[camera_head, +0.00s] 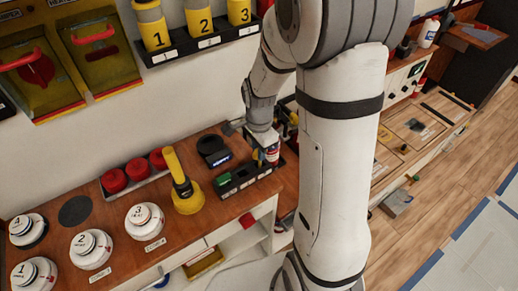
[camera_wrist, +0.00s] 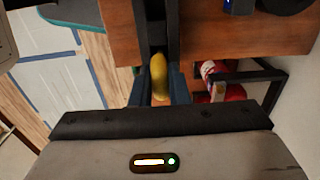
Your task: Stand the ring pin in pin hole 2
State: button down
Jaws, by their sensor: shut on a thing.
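My gripper (camera_wrist: 160,92) is shut on a rounded yellow piece (camera_wrist: 159,70), which shows between the two dark fingers in the wrist view. Whether this is the ring pin I cannot tell, as no ring shows. In the head view my gripper (camera_head: 266,148) is low over the right end of a black compartment tray (camera_head: 243,189) on the wooden bench, partly hidden by my arm. Small numbered labels run along the tray's front, too small to read. I cannot make out pin hole 2 for certain.
A yellow and black handled piece (camera_head: 186,190) stands left of the tray. A black device (camera_head: 213,150) is behind it. Several white numbered knobs (camera_head: 91,247) and red cylinders (camera_head: 137,169) are further left. In the wrist view, a black frame (camera_wrist: 270,75) is close at the right.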

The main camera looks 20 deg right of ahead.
jog(key=shift+f+b, duration=0.45)
jog(key=shift+f, duration=0.15)
jog(key=c, duration=1.3)
grip_release()
notch_tip(320, 180, up, 6)
jog(key=shift+r, duration=0.9)
jog(key=shift+s+r, duration=0.1)
